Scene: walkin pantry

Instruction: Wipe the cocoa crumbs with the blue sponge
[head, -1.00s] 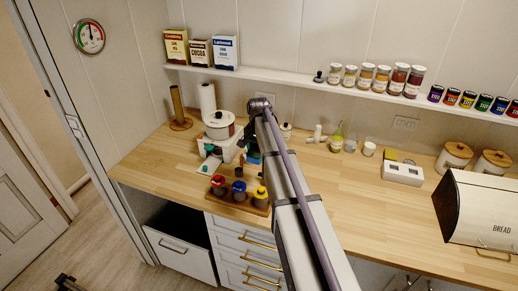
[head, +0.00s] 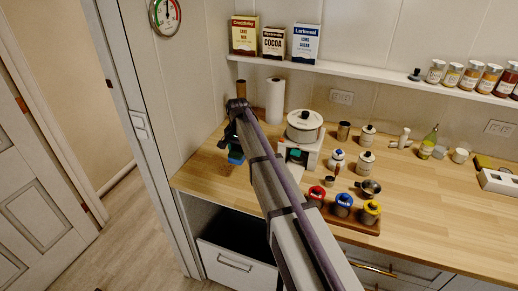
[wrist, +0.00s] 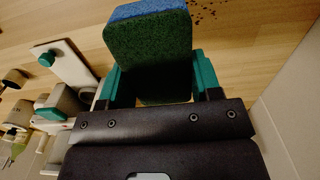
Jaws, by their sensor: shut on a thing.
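My gripper (wrist: 151,85) is shut on the blue sponge (wrist: 150,45), which has a dark green scouring side and a blue side. The cocoa crumbs (wrist: 203,10) are dark specks on the wood at the top of the wrist view, just beyond the sponge's blue side and partly cut off by the frame. I cannot tell whether the sponge touches the counter.
A white scale (head: 297,156) with a pot (head: 304,126) stands right of my arm. A paper towel roll (head: 275,101) stands behind. A rack of colored-lid jars (head: 343,206) sits at the counter's front edge. A cocoa box (head: 273,43) is on the shelf above.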

